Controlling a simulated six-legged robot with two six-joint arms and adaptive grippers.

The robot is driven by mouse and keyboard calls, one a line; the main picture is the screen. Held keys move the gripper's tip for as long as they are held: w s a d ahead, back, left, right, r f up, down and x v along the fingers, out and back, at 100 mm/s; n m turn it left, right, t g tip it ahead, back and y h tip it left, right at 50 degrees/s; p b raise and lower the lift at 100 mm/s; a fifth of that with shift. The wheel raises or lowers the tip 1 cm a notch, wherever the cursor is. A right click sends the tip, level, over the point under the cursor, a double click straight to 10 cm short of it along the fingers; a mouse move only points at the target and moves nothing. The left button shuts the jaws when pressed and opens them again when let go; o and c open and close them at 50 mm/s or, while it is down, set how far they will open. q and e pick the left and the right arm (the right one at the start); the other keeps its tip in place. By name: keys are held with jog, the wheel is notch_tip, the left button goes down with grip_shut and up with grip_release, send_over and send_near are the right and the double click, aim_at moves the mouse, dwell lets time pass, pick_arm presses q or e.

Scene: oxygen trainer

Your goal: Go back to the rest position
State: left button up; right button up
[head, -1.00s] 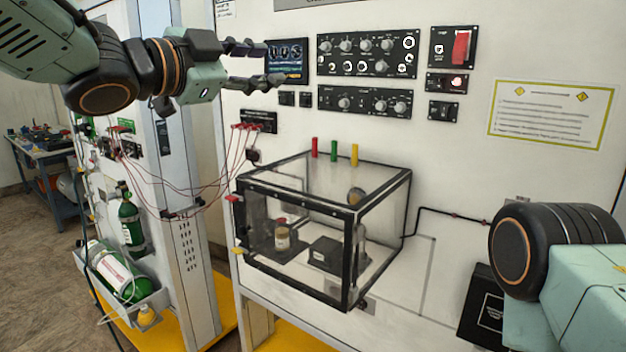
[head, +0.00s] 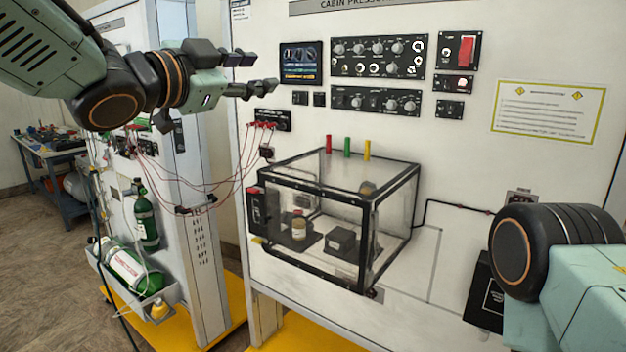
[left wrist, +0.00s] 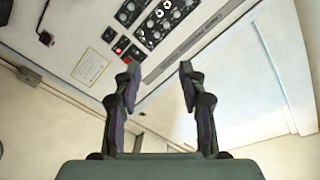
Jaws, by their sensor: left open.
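My left gripper (head: 256,75) is in the upper left of the head view, raised in front of the cabin pressure panel. Its dark fingers are apart with nothing between them. In the left wrist view my left gripper (left wrist: 158,85) also shows two spread, empty fingers, with the panel and ceiling beyond. It appears clear of the panel, left of the small display screen (head: 301,63). My right arm shows at the lower right of the head view, but its gripper is out of view.
Green cylinders (head: 130,270) sit at the lower left, and a workbench (head: 50,155) stands farther back. Open floor (head: 50,300) shows at lower left.

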pick_arm(q)
jog(key=s+a+f+n+g+y+b, duration=0.2)
jog(key=a+f+n+y+b, duration=0.15)
jog(key=f, duration=1.35)
jog(key=s+a+f+n+g+y+b, duration=0.1)
jog(key=s+a+f+n+y+b, duration=0.25)
jog(key=f, duration=1.35)
jog(key=s+a+f+n+g+y+b, duration=0.15)
jog(key=f+n+b, duration=0.3)
jog(key=f, duration=1.15)
jog(key=s+a+f+n+g+b, duration=0.2)
jog(key=s+f+g+b, duration=0.3)
jog(key=s+f, duration=1.1)
jog(key=s+a+f+n+g+y+b, duration=0.1)
jog(key=s+f+g+b, duration=0.4)
jog(key=s+f, duration=1.2)
notch_tip(320, 180, down, 5)
jog(key=a+n+b, duration=0.1)
jog(key=b, duration=0.2)
jog(key=shift+s+a+f+g, duration=0.15)
jog(key=shift+s+a+g, duration=0.1)
jog(key=shift+a+g, duration=0.1)
jog(key=shift+y, duration=0.25)
